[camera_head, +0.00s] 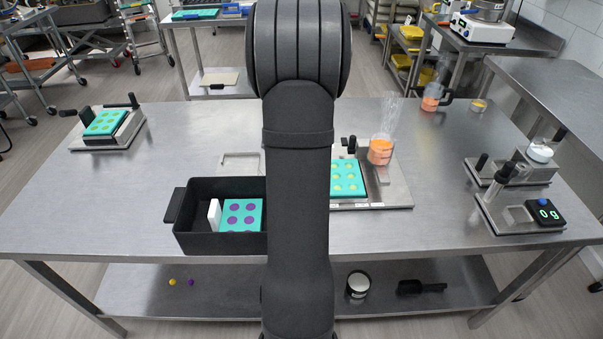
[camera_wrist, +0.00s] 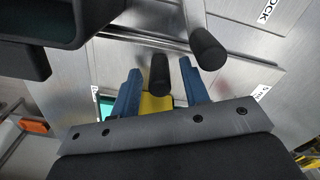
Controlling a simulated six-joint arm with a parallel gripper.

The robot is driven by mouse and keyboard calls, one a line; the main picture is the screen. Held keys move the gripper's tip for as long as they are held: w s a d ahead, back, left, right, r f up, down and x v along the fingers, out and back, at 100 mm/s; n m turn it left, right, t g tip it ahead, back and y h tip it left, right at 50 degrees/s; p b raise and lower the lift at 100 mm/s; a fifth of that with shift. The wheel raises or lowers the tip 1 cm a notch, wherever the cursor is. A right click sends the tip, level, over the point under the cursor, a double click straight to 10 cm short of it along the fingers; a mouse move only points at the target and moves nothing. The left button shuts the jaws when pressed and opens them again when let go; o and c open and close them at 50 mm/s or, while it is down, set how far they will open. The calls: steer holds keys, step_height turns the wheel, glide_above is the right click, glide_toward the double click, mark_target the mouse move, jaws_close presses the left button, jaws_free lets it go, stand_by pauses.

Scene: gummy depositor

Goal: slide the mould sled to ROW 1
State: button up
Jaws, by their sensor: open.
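The mould sled, with a teal mould (camera_head: 347,178) of yellow-filled cavities, sits on a metal base plate (camera_head: 399,190) at centre right; my arm hides its left part. An orange-filled hopper (camera_head: 381,151) stands at the plate's back. My gripper (camera_wrist: 160,67) shows in the wrist view with its blue fingers apart; in the head view it is hidden behind my arm. A black knob (camera_wrist: 160,76) appears between the fingers, with no clear contact. A second black knob (camera_wrist: 207,50) is right of them. I cannot tell which knob belongs to the sled. The ROW marks are unreadable.
A black bin (camera_head: 222,243) with a purple-filled teal mould stands left of my arm. Another mould stand (camera_head: 107,127) is at far left. A scale (camera_head: 541,214) is at right. The table is clear between the left stand and the bin.

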steer(key=shift+f, duration=0.45)
steer(key=shift+c, duration=0.2)
jaws_close()
steer(key=d, duration=0.8)
steer(key=shift+d, duration=0.15)
steer(key=shift+r, duration=0.1)
steer(key=shift+o, duration=0.2)
jaws_free()
